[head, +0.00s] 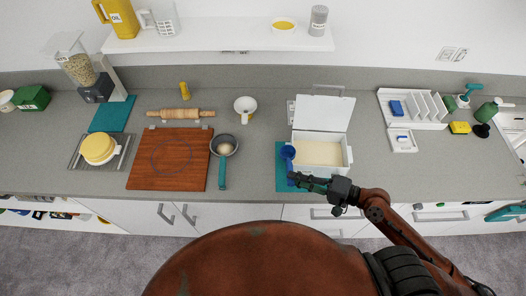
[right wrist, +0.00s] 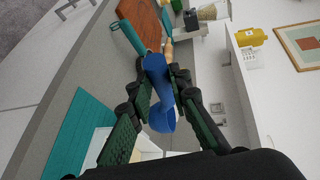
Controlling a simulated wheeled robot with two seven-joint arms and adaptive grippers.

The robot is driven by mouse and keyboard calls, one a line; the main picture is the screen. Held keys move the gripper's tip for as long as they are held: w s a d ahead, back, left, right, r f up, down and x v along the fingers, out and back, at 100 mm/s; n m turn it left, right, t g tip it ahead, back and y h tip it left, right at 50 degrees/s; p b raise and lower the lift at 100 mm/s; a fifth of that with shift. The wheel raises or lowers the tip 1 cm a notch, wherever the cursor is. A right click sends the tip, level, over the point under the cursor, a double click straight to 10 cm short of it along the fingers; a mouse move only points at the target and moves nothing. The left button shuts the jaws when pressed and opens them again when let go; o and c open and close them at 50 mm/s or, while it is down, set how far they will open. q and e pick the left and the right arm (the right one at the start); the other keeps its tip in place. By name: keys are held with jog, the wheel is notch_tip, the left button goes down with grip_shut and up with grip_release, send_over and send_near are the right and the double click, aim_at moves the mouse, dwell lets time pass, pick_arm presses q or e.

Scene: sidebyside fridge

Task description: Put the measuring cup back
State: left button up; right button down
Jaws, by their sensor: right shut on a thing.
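The blue measuring cup (head: 288,154) is at the left front edge of an open white bin (head: 347,152) in the head view. My right gripper (head: 296,178) is just in front of it, over the teal mat (head: 281,178). In the right wrist view the blue cup (right wrist: 157,68) lies between the two fingers of my right gripper (right wrist: 165,90), which are shut on it. The bin holds a pale, flour-like fill (head: 320,153), and its white lid (head: 325,112) stands open at the back. I cannot tell whether the cup touches the bin. My left gripper is not in view.
Left of the bin are a strainer (head: 224,146) with a teal handle, a wooden board (head: 168,172), a rolling pin (head: 180,117) and a funnel (head: 245,107). A white rack (head: 418,108) stands at the right. Bare counter lies between the strainer and the mat.

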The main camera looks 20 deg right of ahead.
jog(key=w+a+f, duration=0.2)
jog(key=w+f, duration=0.2)
jog(key=w+a+f+p, duration=0.1)
jog(key=w+a+f, duration=0.1)
jog(key=w+f, duration=0.2)
jog(key=w+a+f+p, duration=0.1)
jog(key=w+a+f, duration=0.1)
jog(key=w+f, duration=0.1)
jog(key=shift+w+a+f, duration=0.2)
jog(key=shift+w, duration=0.2)
jog(key=shift+w+a+f, duration=0.15)
jog(key=shift+w+f, duration=0.05)
jog(key=shift+w, duration=0.15)
jog(key=shift+f, duration=0.4)
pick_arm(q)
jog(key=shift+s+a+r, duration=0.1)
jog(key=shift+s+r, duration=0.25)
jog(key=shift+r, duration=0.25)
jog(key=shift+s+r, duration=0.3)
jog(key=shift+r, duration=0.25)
pick_arm(e)
jog(key=shift+f, duration=0.1)
jog(key=c, duration=2.2)
grip_release()
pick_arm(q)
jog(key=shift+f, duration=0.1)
pick_arm(e)
jog(key=o, duration=0.4)
